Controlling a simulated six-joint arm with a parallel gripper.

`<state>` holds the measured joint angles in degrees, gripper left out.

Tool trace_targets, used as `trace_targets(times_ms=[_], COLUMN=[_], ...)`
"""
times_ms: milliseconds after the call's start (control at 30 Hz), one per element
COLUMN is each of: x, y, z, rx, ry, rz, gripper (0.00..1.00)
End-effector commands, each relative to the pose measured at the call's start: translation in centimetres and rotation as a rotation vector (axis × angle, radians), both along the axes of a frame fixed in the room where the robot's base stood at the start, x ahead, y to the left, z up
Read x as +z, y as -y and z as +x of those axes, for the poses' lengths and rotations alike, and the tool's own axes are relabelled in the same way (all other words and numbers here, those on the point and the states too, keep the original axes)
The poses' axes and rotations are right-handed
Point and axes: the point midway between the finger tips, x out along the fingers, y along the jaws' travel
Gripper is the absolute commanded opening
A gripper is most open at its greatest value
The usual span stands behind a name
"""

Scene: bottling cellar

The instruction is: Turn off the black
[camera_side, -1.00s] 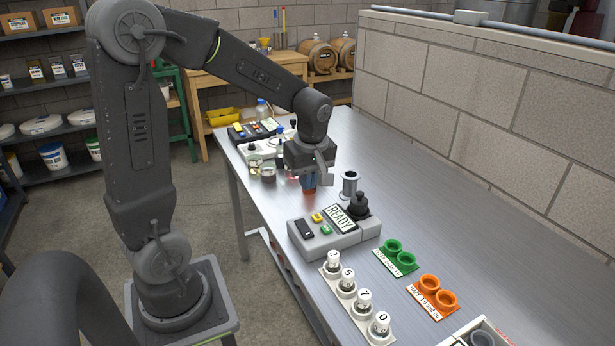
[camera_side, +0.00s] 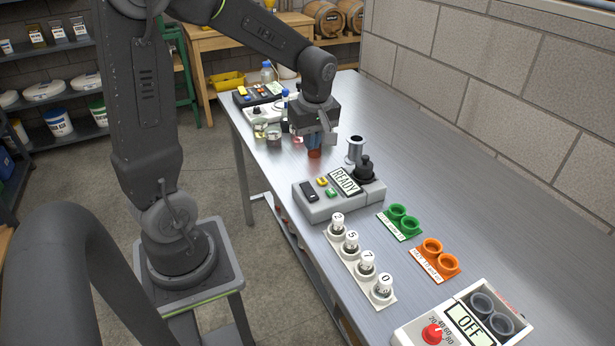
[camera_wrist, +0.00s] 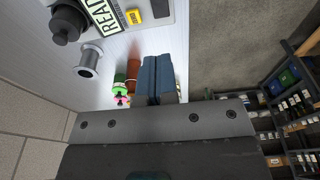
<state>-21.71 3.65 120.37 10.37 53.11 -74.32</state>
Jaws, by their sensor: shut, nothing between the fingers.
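A grey device (camera_side: 325,210) with a READY display (camera_side: 345,181) stands mid-bench. It has a black rocker switch (camera_side: 309,191), a yellow button (camera_side: 322,181), a green button (camera_side: 331,192) and a black knob (camera_side: 365,170) at its right end. Which black part the task names is unclear. The wrist view shows the black knob (camera_wrist: 66,24), the display (camera_wrist: 104,14) and the yellow button (camera_wrist: 133,14); the black switch is out of that picture. My gripper (camera_side: 314,146) is behind the device, pointing down, with blue fingers shut and empty; they show in the wrist view (camera_wrist: 158,78).
A metal spool (camera_side: 355,151) stands behind the knob. An orange-brown cylinder (camera_wrist: 133,72) is close beside my fingers. In front are numbered bottles (camera_side: 352,242), green cups (camera_side: 400,218), orange cups (camera_side: 438,256) and a box showing OFF (camera_side: 470,327). More devices (camera_side: 262,92) stand at the back.

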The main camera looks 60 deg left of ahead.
Motion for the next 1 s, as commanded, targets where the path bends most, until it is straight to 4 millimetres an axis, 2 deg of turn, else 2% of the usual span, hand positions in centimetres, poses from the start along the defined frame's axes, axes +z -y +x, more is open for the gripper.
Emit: trace_targets(times_ms=[400,600,800,1000], x=[-8.2,-11.3,-12.6,-12.7], y=[-1.3,-1.7,-2.0,-2.0], z=[-0.1,-0.1,0.0,0.0], rx=[0.001,0.001,0.0,0.0], ry=[-0.006,-0.004,-0.001,0.0], rz=[-0.002,-0.002,-0.001,0.0], gripper=[0.0,0.0,0.0,0.0])
